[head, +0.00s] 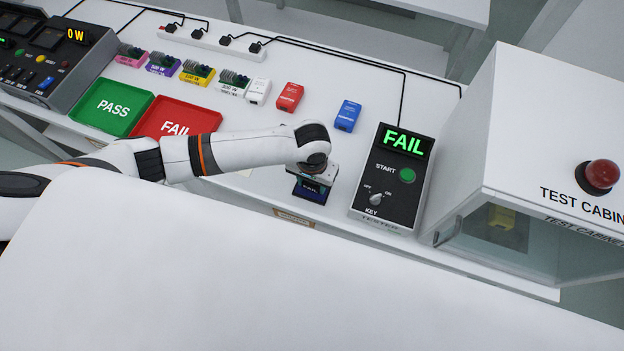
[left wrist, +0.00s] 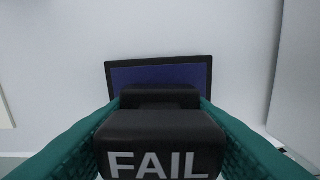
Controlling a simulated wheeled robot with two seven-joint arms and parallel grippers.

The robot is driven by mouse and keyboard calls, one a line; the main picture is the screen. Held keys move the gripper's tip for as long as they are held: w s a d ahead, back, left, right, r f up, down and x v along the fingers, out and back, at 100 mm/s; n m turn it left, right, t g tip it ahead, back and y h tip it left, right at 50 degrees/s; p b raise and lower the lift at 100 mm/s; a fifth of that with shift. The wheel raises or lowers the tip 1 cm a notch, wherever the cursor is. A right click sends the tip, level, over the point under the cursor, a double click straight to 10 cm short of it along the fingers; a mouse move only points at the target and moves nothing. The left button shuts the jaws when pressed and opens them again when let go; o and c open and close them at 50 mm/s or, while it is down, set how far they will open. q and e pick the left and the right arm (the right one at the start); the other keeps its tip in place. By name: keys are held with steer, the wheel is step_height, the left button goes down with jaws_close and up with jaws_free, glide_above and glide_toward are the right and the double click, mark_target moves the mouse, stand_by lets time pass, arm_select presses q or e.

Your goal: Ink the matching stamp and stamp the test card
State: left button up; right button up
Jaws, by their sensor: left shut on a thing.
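My left gripper (head: 314,172) is shut on a black stamp marked FAIL (left wrist: 160,145), which it holds between its teal fingers. In the head view the FAIL stamp (head: 309,187) is upright at an ink pad (head: 309,197) with a dark rim and blue surface. In the left wrist view the ink pad (left wrist: 160,74) shows behind the stamp. I cannot tell whether the stamp touches it. The tester (head: 391,180) shows FAIL in green on its display. No test card is clearly seen, and my right gripper is out of view.
The green PASS tray (head: 113,129) and red FAIL tray (head: 205,113) lie to the left. White (head: 258,91), red (head: 289,97) and blue (head: 347,116) blocks stand behind. The test cabinet (head: 540,150) is at the right. A tan label (head: 294,217) is at the front edge.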

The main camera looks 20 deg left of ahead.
arm_select(q)
steer(key=shift+s+f+p, duration=0.15)
steer(key=shift+p, duration=0.3)
stand_by(1.6)
step_height(320, 180, up, 7)
steer(key=p, duration=0.8)
steer(key=shift+w, duration=0.2)
